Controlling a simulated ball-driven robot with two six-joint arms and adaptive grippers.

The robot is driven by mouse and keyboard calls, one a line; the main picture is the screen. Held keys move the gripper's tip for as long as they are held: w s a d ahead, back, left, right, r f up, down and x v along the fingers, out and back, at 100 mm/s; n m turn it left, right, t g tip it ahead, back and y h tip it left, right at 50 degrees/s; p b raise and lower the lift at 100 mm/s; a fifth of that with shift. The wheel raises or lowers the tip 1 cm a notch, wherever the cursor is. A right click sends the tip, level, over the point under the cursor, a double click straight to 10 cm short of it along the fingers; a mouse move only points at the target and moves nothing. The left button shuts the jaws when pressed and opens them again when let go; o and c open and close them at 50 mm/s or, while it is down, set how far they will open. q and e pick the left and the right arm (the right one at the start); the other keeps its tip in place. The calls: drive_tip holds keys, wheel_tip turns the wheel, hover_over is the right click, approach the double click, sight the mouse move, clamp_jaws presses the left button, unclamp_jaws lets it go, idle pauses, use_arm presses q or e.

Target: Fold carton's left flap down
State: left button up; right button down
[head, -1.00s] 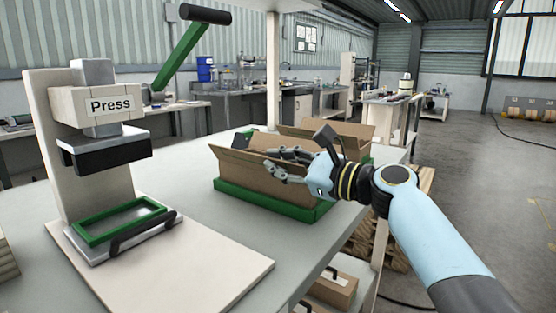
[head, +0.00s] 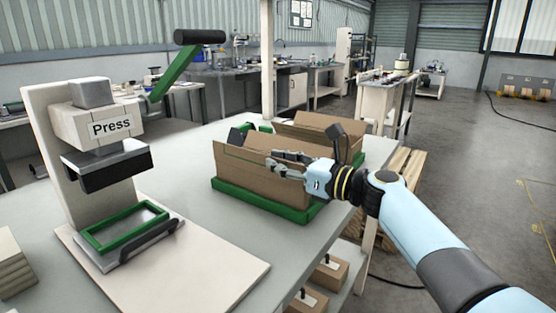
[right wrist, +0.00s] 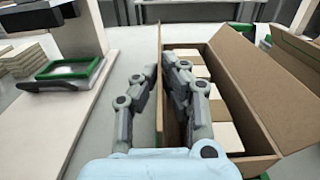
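The brown carton (head: 262,184) stands open at the table's edge, with a green tray (head: 264,202) around its base. Its left flap (head: 232,151) stands up along the near left side; in the right wrist view the flap (right wrist: 159,42) runs upright between my fingers. My right gripper (head: 272,164) reaches in from the right. In the right wrist view, its fingertips (right wrist: 159,66) are close together, one outside and one inside the flap, and look pinched on it; exact contact is hard to see. Pale boxes (right wrist: 188,62) lie inside the carton. My left gripper is not in view.
A press (head: 108,128) with a green frame on its base stands at the left. The grey table (head: 190,180) is clear between press and carton. The carton's far flap (head: 318,128) also stands up. Small boxes (head: 328,275) sit on a shelf below.

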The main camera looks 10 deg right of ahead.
idle(0.3)
drive_tip(key=c, duration=1.5)
unclamp_jaws()
drive_tip(key=v, duration=1.2)
